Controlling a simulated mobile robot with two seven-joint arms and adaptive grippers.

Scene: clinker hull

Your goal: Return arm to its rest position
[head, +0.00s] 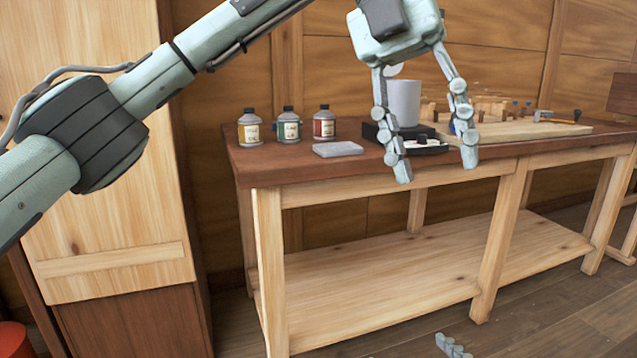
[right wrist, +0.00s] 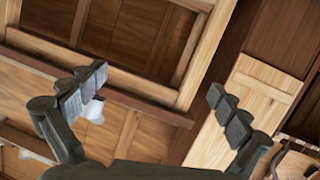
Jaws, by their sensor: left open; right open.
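My left gripper (head: 437,170) hangs fingers down in the head view, in front of the near edge of the workbench (head: 400,185). Its two fingers are spread apart and nothing is between the tips. My left arm reaches in from the left across the top of the picture. My right gripper (right wrist: 162,98) shows in the right wrist view with its fingers wide apart and empty. In the head view, only a small grey finger-like part (head: 452,346) shows at the bottom edge, low over the floor; it seems to be my right gripper.
Several labelled bottles (head: 289,125) and a grey block (head: 337,149) stand on the bench's left half. A white cylinder (head: 404,102) is behind my left gripper. A pale board (head: 520,132) with small items lies at right. A wooden cabinet (head: 110,215) stands left. The lower shelf is bare.

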